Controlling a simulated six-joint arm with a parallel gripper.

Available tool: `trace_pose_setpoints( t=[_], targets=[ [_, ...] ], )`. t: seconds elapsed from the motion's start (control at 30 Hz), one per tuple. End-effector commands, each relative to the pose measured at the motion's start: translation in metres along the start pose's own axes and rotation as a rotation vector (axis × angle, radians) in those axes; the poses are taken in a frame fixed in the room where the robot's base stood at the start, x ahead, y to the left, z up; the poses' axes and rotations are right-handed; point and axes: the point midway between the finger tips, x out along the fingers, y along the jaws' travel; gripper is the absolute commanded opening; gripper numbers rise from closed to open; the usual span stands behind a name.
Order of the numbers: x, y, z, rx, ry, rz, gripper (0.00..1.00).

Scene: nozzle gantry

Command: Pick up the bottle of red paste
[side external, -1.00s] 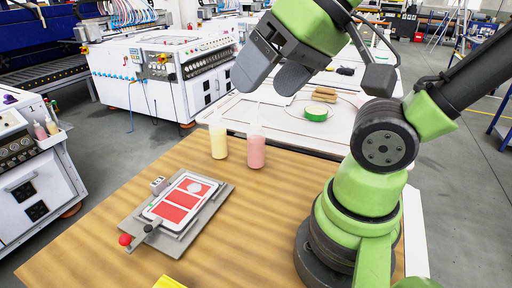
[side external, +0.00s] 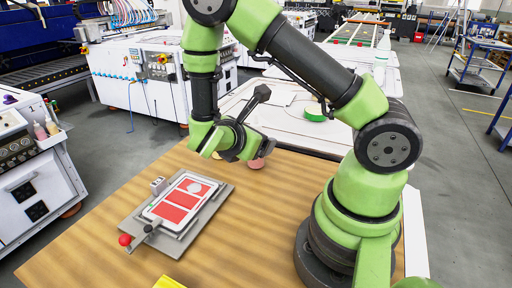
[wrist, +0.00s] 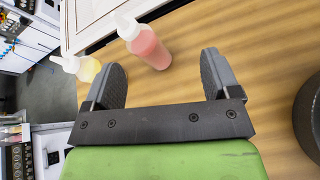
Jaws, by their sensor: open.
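The bottle of red paste (wrist: 148,48) is translucent with a pale cap and pink-red contents. In the wrist view it stands beyond my fingertips, in line with the gap between them and nearer the left finger. In the side view my gripper (side external: 243,150) hides most of it, and only its pink lower part (side external: 257,163) shows. My gripper also shows in the wrist view (wrist: 162,62), open, with nothing held between its fingers.
A bottle of yellow paste (wrist: 88,70) stands left of my left finger, close by. A printing fixture with a red-patterned plate (side external: 178,208) lies on the wooden table (side external: 240,245). A pale surface with a green roll (side external: 314,114) lies behind.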

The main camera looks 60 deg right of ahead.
Motion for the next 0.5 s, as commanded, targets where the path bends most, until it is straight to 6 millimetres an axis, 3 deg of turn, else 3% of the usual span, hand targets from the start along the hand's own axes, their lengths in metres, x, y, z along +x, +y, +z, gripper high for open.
trace_pose_setpoints(
  t=[0.1, 0.2, 0.33, 0.5],
  targets=[
    [0.013, 0.003, -0.026, -0.18, -0.038, 0.092, 0.82],
    [0.019, 0.004, -0.039, -0.262, -0.049, 0.14, 0.82],
    [0.028, 0.005, -0.045, -0.3, -0.055, 0.163, 0.82],
    [0.053, 0.01, -0.045, -0.301, -0.053, 0.161, 0.82]
  ],
)
